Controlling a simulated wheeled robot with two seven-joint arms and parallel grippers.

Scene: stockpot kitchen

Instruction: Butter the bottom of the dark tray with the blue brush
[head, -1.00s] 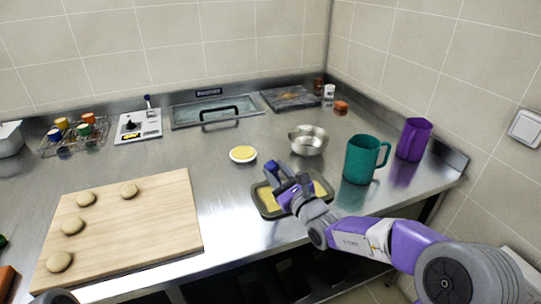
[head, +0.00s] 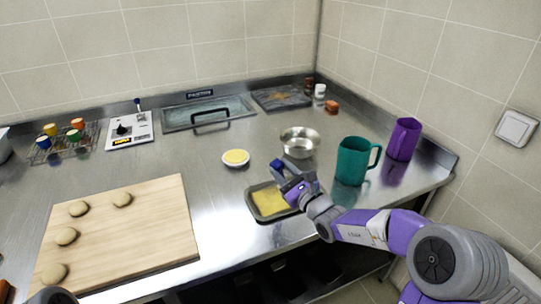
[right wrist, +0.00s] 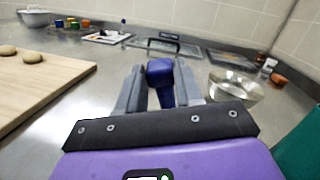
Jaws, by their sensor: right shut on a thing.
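The dark tray (head: 257,213) lies near the counter's front edge in the head view, its bottom showing yellow over most of the visible part. My right gripper (head: 281,176) is above the tray's far right part and hides some of it. It is shut on the blue brush (right wrist: 160,70), whose blue handle stands between the fingers in the right wrist view. The brush's bristles are hidden, so I cannot tell whether they touch the tray. A small white dish with yellow butter (head: 236,158) stands behind the tray. My left gripper is not in view.
A steel bowl (head: 300,142) stands behind the tray; a teal pitcher (head: 352,162) and a purple pitcher (head: 403,139) are to the right. A wooden board (head: 150,230) with several dough balls lies left. A scale (head: 130,131), a jar rack and a lidded well are at the back.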

